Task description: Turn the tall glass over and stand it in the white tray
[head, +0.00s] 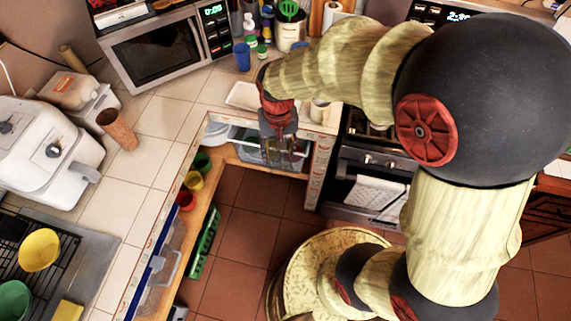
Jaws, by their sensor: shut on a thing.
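My gripper (283,158) points down in front of the counter's inner corner, above the open lower shelf. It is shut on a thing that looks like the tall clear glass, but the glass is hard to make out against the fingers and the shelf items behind. Which way up the glass is I cannot tell. The white tray (240,98) lies on the tiled counter behind my gripper, to its upper left. My wrist hides the tray's right part. I see nothing in its visible part.
A microwave (155,52), a blue cup (242,57) and a utensil pot (290,35) stand behind the tray. A light cup (319,110) stands right of my wrist, near the stove (372,165).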

